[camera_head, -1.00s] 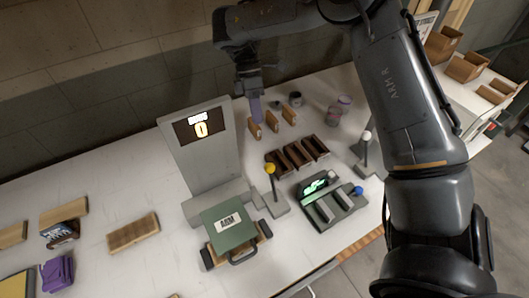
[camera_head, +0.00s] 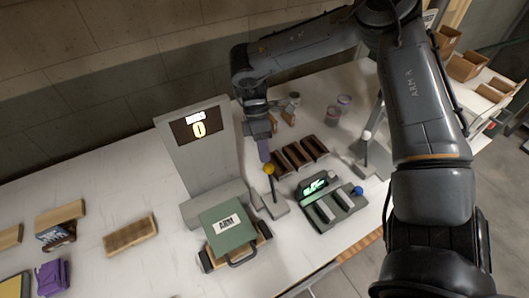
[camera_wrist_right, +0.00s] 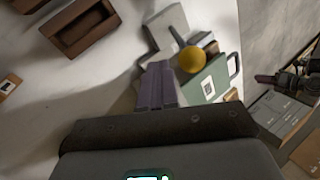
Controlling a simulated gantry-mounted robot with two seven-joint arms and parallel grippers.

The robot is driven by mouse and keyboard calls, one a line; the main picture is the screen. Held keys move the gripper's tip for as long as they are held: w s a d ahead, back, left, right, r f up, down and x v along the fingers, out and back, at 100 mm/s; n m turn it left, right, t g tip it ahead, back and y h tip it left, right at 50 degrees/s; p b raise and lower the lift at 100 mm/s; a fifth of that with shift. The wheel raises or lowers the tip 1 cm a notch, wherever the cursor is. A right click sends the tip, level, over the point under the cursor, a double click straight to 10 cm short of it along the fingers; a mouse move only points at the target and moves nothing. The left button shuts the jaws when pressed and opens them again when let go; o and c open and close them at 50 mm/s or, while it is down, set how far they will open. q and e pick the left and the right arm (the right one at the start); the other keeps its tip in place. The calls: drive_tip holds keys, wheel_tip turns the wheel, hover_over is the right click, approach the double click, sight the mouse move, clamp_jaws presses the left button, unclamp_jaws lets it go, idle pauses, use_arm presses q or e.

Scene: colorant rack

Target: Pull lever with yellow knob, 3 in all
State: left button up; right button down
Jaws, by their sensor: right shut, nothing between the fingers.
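The lever with the yellow knob (camera_head: 269,168) stands upright on a grey base between the grey display stand (camera_head: 197,150) and the dark trays. My right gripper (camera_head: 264,155) has purple fingers. It is shut and empty, just above and behind the yellow knob in the head view. In the right wrist view the yellow knob (camera_wrist_right: 192,60) shows beyond and to the right of the purple fingertips (camera_wrist_right: 158,72), and a gap seems to lie between them. The display stand reads 0. My left gripper is not in view.
A green-topped box with a handle (camera_head: 222,226) sits in front of the display stand. Dark wooden trays (camera_head: 300,155), a device with a blue knob (camera_head: 357,190) and a white-knobbed lever (camera_head: 366,136) stand to the right. Small wooden blocks (camera_head: 289,116) and cups (camera_head: 333,115) stand behind.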

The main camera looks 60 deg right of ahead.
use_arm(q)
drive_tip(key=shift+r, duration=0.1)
use_arm(e)
drive_tip(key=shift+s+a+r, duration=0.1)
drive_tip(key=shift+s+a, duration=0.2)
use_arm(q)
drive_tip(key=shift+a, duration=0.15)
